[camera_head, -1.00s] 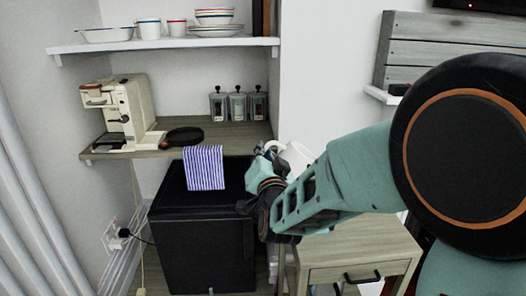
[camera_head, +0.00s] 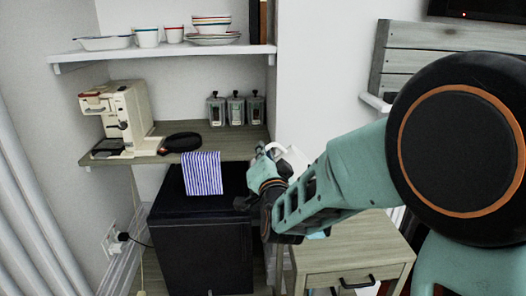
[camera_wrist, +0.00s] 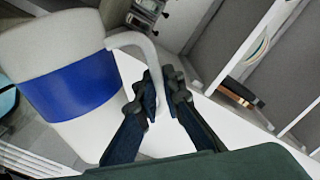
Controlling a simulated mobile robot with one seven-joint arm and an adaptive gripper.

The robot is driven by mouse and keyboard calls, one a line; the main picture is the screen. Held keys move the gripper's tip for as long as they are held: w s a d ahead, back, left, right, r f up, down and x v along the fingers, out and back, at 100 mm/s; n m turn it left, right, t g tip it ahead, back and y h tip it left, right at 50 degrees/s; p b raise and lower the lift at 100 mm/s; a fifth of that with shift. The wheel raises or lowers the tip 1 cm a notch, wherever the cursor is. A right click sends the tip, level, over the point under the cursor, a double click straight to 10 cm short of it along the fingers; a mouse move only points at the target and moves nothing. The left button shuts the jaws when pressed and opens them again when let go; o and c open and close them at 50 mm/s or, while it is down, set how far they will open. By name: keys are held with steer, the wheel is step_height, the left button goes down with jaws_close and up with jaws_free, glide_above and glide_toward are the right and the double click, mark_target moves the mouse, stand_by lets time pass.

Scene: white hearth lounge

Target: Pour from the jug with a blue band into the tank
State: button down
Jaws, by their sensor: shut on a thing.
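The jug with a blue band (camera_wrist: 75,88) is white and fills the left of the wrist view. My gripper (camera_wrist: 160,92) is shut on its white handle. In the head view the jug (camera_head: 293,160) shows only as a white piece behind my gripper (camera_head: 266,158), in the air above the right edge of the black cabinet; its band is hidden there. The inside of the jug is not visible. A cream coffee machine (camera_head: 122,115) stands on the wooden shelf at left. I cannot make out a separate tank with certainty.
A dark pan (camera_head: 182,142) and several lidded canisters (camera_head: 236,110) stand on the wooden shelf (camera_head: 225,150). A striped cloth (camera_head: 203,174) hangs over the black cabinet (camera_head: 200,245). Dishes line the upper white shelf (camera_head: 165,50). A wooden drawer stand (camera_head: 355,250) is below my arm.

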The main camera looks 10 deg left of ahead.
mark_target(270, 143)
steer(key=shift+d+r, duration=0.1)
steer(key=shift+r, duration=0.35)
steer(key=shift+w+d+r+m+p, duration=0.15)
steer(key=shift+d+r+m+p, duration=0.15)
steer(key=shift+r+m+p, duration=0.55)
steer(key=shift+w+d+r+m+p, duration=0.1)
steer(key=shift+d+r+m+p, duration=0.2)
steer(key=shift+p, duration=0.75)
steer(key=shift+d+r+m+p, duration=0.2)
steer(key=shift+m+p, duration=0.05)
steer(key=shift+p, duration=0.15)
steer(key=shift+w+d+r+m+p, duration=0.1)
steer(key=shift+d+r+m+p, duration=0.1)
steer(key=shift+r+m+p, duration=0.25)
steer(key=shift+d+b, duration=0.2)
steer(key=shift+b, duration=0.1)
